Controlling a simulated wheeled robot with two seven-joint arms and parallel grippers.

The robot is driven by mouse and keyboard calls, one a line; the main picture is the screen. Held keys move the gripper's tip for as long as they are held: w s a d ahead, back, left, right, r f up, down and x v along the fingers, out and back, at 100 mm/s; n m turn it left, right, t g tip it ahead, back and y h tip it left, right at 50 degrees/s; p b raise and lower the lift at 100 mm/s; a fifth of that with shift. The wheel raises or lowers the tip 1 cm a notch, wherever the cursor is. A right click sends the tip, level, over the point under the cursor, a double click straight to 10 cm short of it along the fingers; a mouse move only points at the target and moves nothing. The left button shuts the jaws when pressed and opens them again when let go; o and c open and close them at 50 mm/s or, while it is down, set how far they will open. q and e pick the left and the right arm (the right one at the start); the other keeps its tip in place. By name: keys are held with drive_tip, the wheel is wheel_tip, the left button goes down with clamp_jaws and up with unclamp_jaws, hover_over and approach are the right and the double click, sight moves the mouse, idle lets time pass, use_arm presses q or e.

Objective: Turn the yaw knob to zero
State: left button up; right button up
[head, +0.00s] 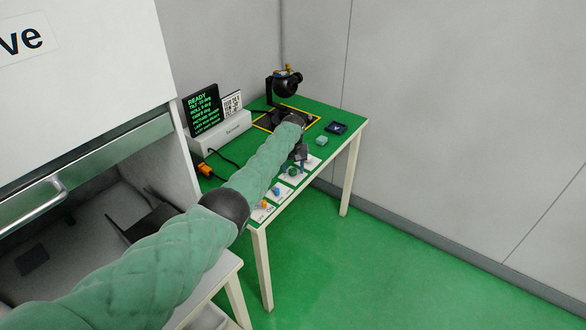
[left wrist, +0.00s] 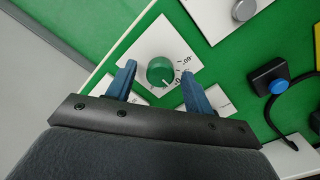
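A green round knob (left wrist: 160,71) sits on a white square plate (left wrist: 153,40) with printed scale marks; it also shows in the head view (head: 292,171). A pale pointer line on the knob points to its lower right in the left wrist view, near a printed 0. A 60 is printed further up the scale. My left gripper (left wrist: 159,70) is open, its blue fingers on either side of the knob with gaps showing. I cannot tell the fingers' height above the plate. No yaw label is readable. My right gripper is not in view.
On the green table (head: 255,160) a blue knob (head: 277,190) and an orange one (head: 265,204) sit on nearby plates. A white cabinet is at left.

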sight(293, 170)
use_arm(q)
drive_tip(key=shift+r, duration=0.3)
wheel_tip(293, 170, up, 6)
drive_tip(key=shift+f+b, duration=0.15)
drive_tip(key=shift+b, duration=0.65)
drive_tip(key=shift+r, duration=0.75)
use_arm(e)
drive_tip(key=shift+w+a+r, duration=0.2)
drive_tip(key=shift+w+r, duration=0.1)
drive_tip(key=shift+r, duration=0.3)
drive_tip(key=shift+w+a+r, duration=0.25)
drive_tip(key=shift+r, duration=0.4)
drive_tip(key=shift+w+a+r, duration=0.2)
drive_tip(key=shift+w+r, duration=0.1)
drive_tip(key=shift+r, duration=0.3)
use_arm(q)
drive_tip(key=shift+f, duration=0.1)
